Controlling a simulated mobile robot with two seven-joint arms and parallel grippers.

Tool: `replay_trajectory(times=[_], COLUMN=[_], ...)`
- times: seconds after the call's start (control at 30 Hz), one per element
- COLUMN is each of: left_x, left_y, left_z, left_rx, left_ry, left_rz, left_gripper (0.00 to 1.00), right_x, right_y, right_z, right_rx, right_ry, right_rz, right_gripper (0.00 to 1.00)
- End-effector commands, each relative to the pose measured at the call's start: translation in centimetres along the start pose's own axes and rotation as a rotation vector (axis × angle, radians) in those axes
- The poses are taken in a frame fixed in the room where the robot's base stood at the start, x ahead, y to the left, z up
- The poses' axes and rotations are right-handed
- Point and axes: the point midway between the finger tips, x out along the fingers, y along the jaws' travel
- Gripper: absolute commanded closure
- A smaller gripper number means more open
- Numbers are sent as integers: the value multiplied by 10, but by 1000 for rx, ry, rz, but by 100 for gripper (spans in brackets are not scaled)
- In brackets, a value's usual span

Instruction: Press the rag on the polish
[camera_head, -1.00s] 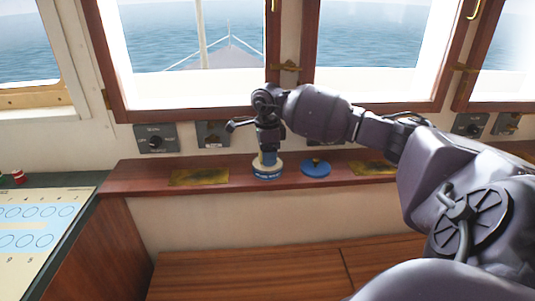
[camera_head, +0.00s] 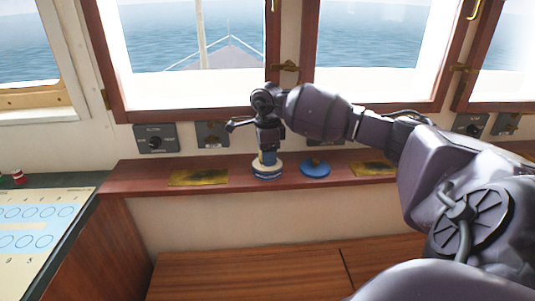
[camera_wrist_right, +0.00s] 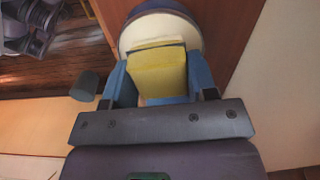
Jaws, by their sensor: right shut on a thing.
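My right gripper (camera_head: 267,157) points down over the open polish tin (camera_head: 267,173), a round tin with blue sides and a pale top, on the wooden ledge. In the right wrist view the gripper (camera_wrist_right: 160,90) is shut on the rag (camera_wrist_right: 160,72), a yellow folded block between its blue fingertips. The tin's pale top (camera_wrist_right: 133,38) lies right behind the rag there. The fingertips come down to the tin top; whether the rag touches the polish is hidden. My left gripper is not in view.
A blue lid-like disc (camera_head: 316,170) with a small yellowish knob lies right of the tin. Brass plates (camera_head: 198,177) (camera_head: 372,168) lie on the ledge (camera_head: 140,178) on either side. Windows and switch panels (camera_head: 155,138) stand behind. A chart table (camera_head: 40,225) is at left.

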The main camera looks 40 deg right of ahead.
Motion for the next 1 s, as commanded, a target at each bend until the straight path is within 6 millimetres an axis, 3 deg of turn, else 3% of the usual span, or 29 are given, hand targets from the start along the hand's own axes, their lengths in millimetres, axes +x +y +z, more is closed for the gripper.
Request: replay_trajectory(times=[1.0], left_x=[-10], left_y=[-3], left_z=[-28], left_rx=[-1], left_ry=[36], left_rz=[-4], left_gripper=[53], right_x=[-68], right_y=[-1], right_z=[0], right_rx=[1], right_ry=[-2], right_rz=[-6], right_gripper=[66])
